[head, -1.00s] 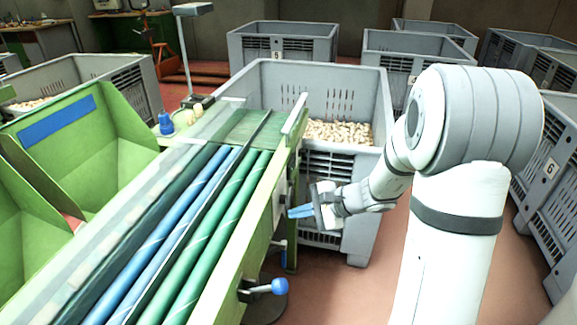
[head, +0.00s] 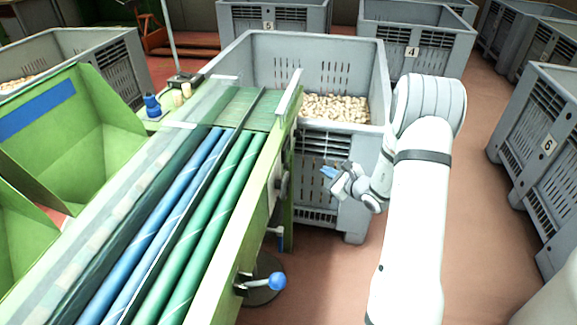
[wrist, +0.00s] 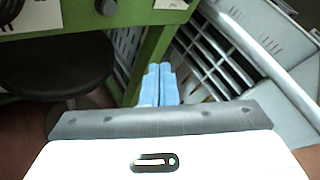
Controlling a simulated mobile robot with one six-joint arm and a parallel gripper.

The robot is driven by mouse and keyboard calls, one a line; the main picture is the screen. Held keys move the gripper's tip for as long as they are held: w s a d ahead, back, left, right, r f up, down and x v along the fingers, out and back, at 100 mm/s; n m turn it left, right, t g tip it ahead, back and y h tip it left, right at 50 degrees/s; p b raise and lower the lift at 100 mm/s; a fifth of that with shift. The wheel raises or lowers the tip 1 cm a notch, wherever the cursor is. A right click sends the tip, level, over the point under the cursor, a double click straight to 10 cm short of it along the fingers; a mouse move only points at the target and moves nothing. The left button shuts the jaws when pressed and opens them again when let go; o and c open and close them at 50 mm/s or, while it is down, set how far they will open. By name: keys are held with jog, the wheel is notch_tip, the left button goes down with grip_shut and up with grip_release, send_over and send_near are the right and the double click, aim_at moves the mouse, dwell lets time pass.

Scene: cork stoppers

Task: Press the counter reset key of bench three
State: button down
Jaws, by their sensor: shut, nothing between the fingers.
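The green bench (head: 215,290) with blue and green rollers fills the left and middle of the head view. I cannot make out a number or the counter reset key on it. A dark round fitting (head: 282,184) sits on its right side. In the wrist view, the bench's green frame (wrist: 155,45) runs behind the fingers, with a dark knob (wrist: 105,6) and part of a pale plate (wrist: 172,3) at the top edge. My gripper (head: 328,172) is shut and empty, its blue fingers (wrist: 159,70) together. It is apart from the bench's side, in front of a grey crate.
The grey crate (head: 378,90) with corks (head: 335,108) stands close behind my gripper. A blue-knobbed lever (head: 278,281) juts from the bench's lower side. A dark round stool-like seat (wrist: 50,65) shows in the wrist view. Crate 6 (head: 560,165) is at the right; bare floor lies between.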

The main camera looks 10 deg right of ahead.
aim_at(288, 165)
jog(key=w+a, duration=0.2)
jog(key=a, duration=0.6)
jog(key=shift+w+a, duration=0.15)
jog(key=shift+w, duration=0.2)
jog(key=shift+a, duration=0.1)
dwell(1.7)
jog(key=shift+w+a, duration=0.15)
jog(key=shift+a, duration=0.15)
jog(key=shift+w+a+b, duration=0.1)
jog(key=shift+a+b, duration=0.35)
jog(key=shift+b, duration=0.15)
dwell(0.4)
jog(key=shift+d, duration=0.2)
jog(key=shift+s+d+b, duration=0.25)
jog(key=shift+d+b, duration=0.05)
jog(key=shift+d, duration=0.35)
